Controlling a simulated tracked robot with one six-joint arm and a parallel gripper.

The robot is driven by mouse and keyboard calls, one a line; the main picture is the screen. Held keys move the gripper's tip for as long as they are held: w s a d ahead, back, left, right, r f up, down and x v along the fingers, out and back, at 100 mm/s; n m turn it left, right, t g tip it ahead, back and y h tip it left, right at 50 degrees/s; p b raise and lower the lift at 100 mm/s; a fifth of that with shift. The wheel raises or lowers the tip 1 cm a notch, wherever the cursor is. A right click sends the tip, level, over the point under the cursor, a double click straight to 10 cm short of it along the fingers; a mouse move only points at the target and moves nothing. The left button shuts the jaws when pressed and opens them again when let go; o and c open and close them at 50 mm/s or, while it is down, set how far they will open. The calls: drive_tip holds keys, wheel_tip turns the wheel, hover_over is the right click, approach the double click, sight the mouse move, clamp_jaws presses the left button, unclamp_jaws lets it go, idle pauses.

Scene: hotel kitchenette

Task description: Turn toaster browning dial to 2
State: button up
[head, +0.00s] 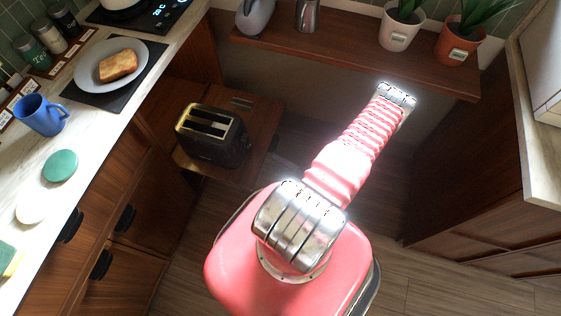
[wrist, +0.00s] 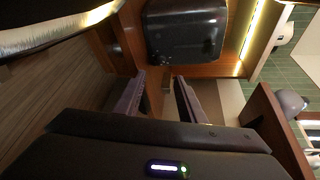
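The black toaster (head: 226,152) stands on a low wooden surface in the head view, its two slots facing up. No browning dial can be made out on it there. In the wrist view the toaster (wrist: 185,35) is at the top, dark and partly cut off by the frame; its dial and setting cannot be read. My gripper (wrist: 158,94) is open and empty, its two fingers apart below the toaster in the picture and not touching it. In the head view my pink arm reaches to the upper right and the gripper itself is hidden.
A counter (head: 102,122) at left holds a plate (head: 88,61) with toast (head: 118,66), a blue mug (head: 41,115) and jars. A wooden shelf (head: 345,52) at the back holds a kettle (head: 254,17) and potted plants. Open floor (head: 450,285) lies at lower right.

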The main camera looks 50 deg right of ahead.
drive_tip(key=shift+s, duration=0.4)
drive_tip(key=shift+r, duration=0.15)
drive_tip(key=w+a+r+n+g+y, duration=0.3)
drive_tip(key=w+r+n+y, duration=0.1)
drive_tip(key=r, duration=0.5)
drive_tip(key=w+a+r+n+g+y, duration=0.3)
drive_tip(key=w+r+n, duration=0.1)
drive_tip(key=r, duration=0.6)
drive_tip(key=w+a+r+n+g+y, duration=0.2)
drive_tip(key=w+r+n+g+y, duration=0.25)
drive_tip(key=r, duration=0.45)
drive_tip(key=s+a+r+n+h, duration=0.2)
drive_tip(key=a+r, duration=0.4)
drive_tip(key=r, duration=0.3)
drive_tip(key=s+a+r+n+h, duration=0.3)
drive_tip(key=a+r+h, duration=0.2)
drive_tip(key=r, duration=0.5)
drive_tip(key=s+a+r+n+h, duration=0.3)
drive_tip(key=a+r, duration=0.3)
drive_tip(key=r, duration=0.4)
drive_tip(key=shift+s+a+h, duration=0.2)
drive_tip(key=shift+a+h, duration=0.2)
drive_tip(key=shift+h, duration=0.05)
drive_tip(key=shift+n, duration=0.25)
